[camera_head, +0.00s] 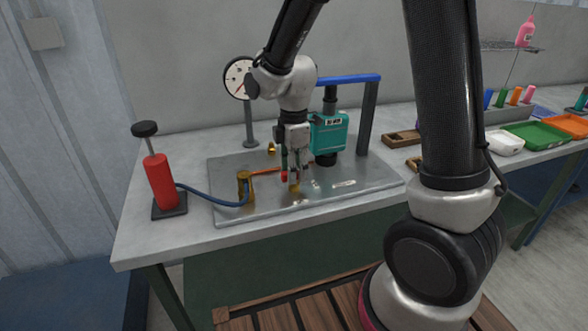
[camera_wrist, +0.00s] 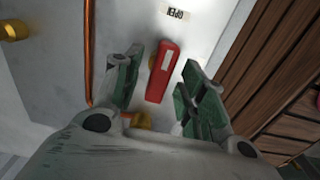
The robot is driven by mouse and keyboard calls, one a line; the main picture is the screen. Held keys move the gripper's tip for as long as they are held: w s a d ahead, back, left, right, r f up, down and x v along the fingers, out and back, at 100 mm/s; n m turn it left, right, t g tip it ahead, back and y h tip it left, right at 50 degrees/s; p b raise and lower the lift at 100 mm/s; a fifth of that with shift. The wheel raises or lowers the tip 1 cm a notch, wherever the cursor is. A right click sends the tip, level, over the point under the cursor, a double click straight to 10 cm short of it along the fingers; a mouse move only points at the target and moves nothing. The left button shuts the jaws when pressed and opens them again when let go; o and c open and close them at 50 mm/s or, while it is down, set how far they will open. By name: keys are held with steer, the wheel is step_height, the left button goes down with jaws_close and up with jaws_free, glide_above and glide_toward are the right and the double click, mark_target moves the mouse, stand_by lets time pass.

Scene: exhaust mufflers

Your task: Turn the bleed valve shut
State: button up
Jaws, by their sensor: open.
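The bleed valve has a red lever (camera_wrist: 162,72) with a pale strip along it. In the wrist view it lies between my two green-padded fingers, with visible gaps beside it. My gripper (camera_wrist: 164,62) is open around the lever and not closed on it. A brass part (camera_wrist: 141,121) shows below the lever, partly hidden by my gripper. A small label reading OPEN (camera_wrist: 174,13) lies beyond the lever's far end, upside down in the picture. In the head view my gripper (camera_head: 290,176) points down over the metal plate (camera_head: 340,190), with a bit of red (camera_head: 283,177) beside the fingers.
A copper pipe (camera_wrist: 88,55) runs left of the lever. A teal unit (camera_head: 328,133) under a blue-topped frame (camera_head: 348,78) stands close behind my gripper. A red hand pump (camera_head: 160,180) with a blue hose and a round gauge (camera_head: 239,78) stand to the left.

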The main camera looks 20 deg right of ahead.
steer(key=shift+f, duration=0.2)
jaws_close()
